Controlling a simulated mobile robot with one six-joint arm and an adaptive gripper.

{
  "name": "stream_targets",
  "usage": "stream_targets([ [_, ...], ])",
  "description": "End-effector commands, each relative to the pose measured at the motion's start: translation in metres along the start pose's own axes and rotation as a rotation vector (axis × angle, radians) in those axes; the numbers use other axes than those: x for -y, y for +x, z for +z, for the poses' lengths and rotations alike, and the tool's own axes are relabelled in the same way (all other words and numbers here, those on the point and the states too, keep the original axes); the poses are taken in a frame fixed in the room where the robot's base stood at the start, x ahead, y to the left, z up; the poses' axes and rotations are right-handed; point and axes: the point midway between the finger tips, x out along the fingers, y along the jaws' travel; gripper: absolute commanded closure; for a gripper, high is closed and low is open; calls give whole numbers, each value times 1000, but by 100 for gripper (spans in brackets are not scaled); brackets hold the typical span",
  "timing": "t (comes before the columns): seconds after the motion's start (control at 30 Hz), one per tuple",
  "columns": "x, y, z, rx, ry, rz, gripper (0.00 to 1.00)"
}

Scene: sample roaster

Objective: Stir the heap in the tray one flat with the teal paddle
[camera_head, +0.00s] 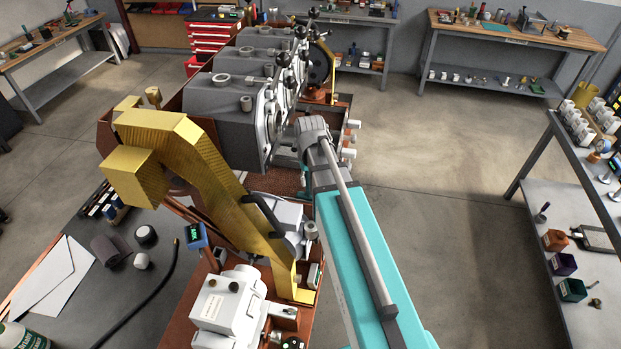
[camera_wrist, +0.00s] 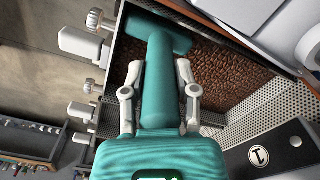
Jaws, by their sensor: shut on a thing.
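In the wrist view my gripper (camera_wrist: 159,72) is shut on the teal paddle (camera_wrist: 158,95), with a finger on each side of its handle. The paddle's wide crosspiece (camera_wrist: 153,27) lies over tray one, at the far end of the beans; whether it touches them I cannot tell. Tray one (camera_wrist: 292,97) has perforated metal walls and a dark plate marked 1 (camera_wrist: 260,154). Brown beans (camera_wrist: 215,72) spread across its floor; their height is hard to judge. In the head view the beans (camera_head: 275,181) show left of my arm, which hides most of the gripper.
Grey roaster drums (camera_head: 225,122) stand behind the tray. A tall yellow chute (camera_head: 205,170) rises close to the left of my arm. Pale knobs (camera_wrist: 80,42) line the tray's left side in the wrist view. Open floor (camera_head: 430,140) lies to the right.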

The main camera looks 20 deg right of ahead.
Motion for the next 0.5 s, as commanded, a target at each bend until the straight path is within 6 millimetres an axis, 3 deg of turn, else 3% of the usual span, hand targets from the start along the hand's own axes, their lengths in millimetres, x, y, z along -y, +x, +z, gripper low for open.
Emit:
stream_targets([
  [0.5,0,-29,0,0,0,0,100],
])
